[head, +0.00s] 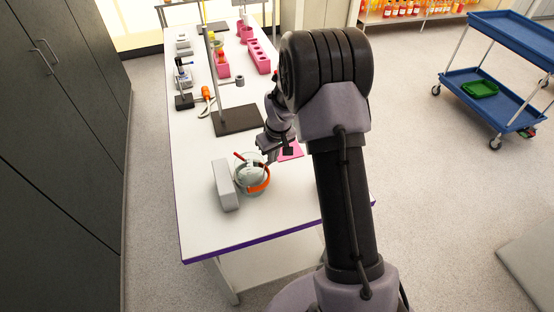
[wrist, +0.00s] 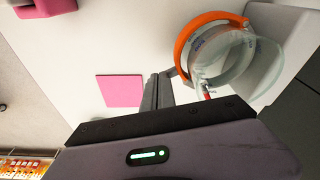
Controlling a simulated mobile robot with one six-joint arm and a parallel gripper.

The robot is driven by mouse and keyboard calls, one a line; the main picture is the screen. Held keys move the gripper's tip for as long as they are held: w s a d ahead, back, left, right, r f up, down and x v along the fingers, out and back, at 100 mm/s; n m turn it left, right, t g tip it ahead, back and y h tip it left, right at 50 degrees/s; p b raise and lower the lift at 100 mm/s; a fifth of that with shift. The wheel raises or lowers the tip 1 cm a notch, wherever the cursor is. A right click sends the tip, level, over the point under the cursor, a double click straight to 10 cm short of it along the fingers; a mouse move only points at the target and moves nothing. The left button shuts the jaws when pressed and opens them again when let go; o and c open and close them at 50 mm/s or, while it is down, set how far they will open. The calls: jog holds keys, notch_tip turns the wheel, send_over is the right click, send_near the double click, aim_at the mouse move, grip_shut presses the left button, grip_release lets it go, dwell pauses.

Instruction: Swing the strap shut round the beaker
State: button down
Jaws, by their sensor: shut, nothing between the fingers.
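The clear glass beaker (head: 246,173) stands upright near the front of the white bench, against a pale grey block (head: 224,186). An orange strap (head: 259,187) curves round the beaker's right and front side. In the wrist view the beaker (wrist: 228,62) is at upper right, and the strap (wrist: 184,42) arcs round its upper left side. A small red piece (wrist: 207,92) shows at the beaker's lower edge; I cannot tell whether it joins the strap. My gripper (head: 266,153) is shut and empty just beside the beaker; its fingers (wrist: 160,88) show close to the strap's lower end.
A pink mat (wrist: 120,91) lies flat beside my gripper. A stand with a dark base (head: 238,119), an orange-handled tool (head: 206,97) and pink racks (head: 257,57) are farther back. The bench front (head: 235,232) is clear. A blue trolley (head: 480,95) stands off right.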

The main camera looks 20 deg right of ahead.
jog(key=shift+w+a+f, duration=0.1)
jog(key=shift+w+a, duration=0.05)
jog(key=shift+w, duration=0.05)
dwell(0.6)
